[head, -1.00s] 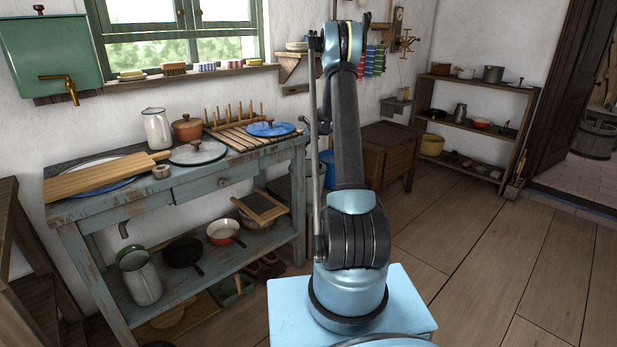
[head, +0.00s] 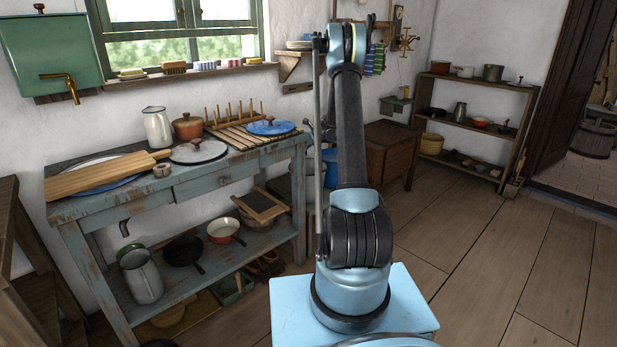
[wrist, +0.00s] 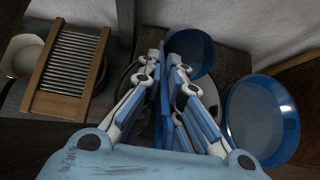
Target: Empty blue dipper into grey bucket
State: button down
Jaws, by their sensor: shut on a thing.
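In the wrist view my gripper (wrist: 165,82) is shut on a blue strip that looks like the handle of the blue dipper (wrist: 192,45). The dipper's round cup shows just beyond the fingertips. A dark grey round rim, which looks like the grey bucket (wrist: 205,93), shows below the cup and is largely hidden by my fingers. I cannot tell whether the cup is directly over it or how full the cup is. In the head view my arm hides the gripper and the dipper.
A larger blue vessel (wrist: 287,125) stands at right in the wrist view; a blue vessel also shows beside my arm in the head view (head: 330,166). A washboard (wrist: 69,70) and pale bowl (wrist: 22,57) lie at left. The worn blue workbench (head: 195,188) stands left; floor at right is clear.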

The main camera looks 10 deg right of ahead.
jog(key=shift+s+d+f+t+y+p, duration=0.4)
jog(key=shift+s+t+p, duration=0.1)
jog(key=shift+t, duration=0.15)
jog(key=shift+s+d+f+t+y+p, duration=0.3)
jog(key=shift+s+t+y+p, duration=0.15)
jog(key=shift+t, duration=0.2)
dwell(1.0)
